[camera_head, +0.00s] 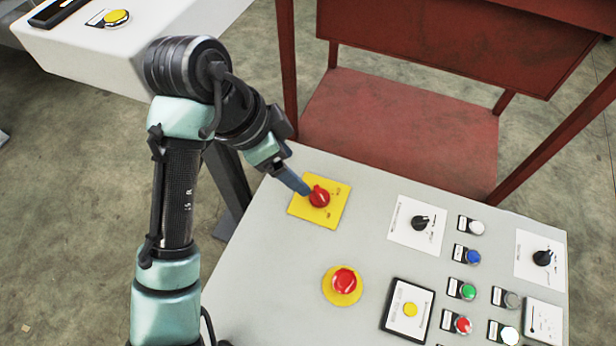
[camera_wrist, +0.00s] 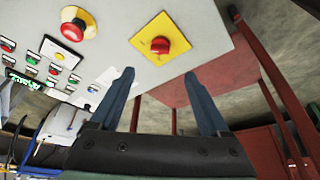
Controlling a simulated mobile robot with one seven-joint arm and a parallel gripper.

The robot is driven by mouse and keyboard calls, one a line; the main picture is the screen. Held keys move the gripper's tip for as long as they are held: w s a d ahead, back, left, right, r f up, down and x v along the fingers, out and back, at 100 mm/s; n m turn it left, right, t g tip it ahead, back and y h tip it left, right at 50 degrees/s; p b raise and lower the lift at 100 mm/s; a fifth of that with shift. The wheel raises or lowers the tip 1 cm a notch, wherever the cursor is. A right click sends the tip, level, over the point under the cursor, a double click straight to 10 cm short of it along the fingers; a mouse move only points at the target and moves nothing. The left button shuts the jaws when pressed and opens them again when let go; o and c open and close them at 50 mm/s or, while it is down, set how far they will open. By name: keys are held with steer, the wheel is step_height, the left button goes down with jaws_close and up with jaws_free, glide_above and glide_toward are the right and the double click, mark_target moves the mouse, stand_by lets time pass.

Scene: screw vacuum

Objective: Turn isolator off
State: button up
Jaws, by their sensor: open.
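The isolator is a red rotary knob (camera_head: 319,197) on a yellow square plate (camera_head: 330,214), at the upper left corner of the grey control panel (camera_head: 265,255). My gripper (camera_head: 303,188) reaches in from the upper left, its fingertips close beside the knob in the head view; contact cannot be told. In the wrist view the two blue-grey fingers (camera_wrist: 166,92) are spread wide with nothing between them. The red knob (camera_wrist: 160,45) shows there beyond the fingertips, roughly midway between them, on its yellow plate (camera_wrist: 176,36).
A red emergency stop button (camera_head: 344,281) on a yellow disc sits below the isolator. Black rotary switches (camera_head: 420,222) and several coloured push buttons (camera_head: 468,291) fill the panel's right side. A red metal frame (camera_head: 400,125) stands behind. Panel surface around the yellow plate is clear.

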mark_target(320, 193)
steer(key=b+x, duration=0.7)
steer(key=x, duration=0.5)
steer(key=shift+d+f, duration=0.1)
steer(key=shift+d, duration=0.05)
jaws_close()
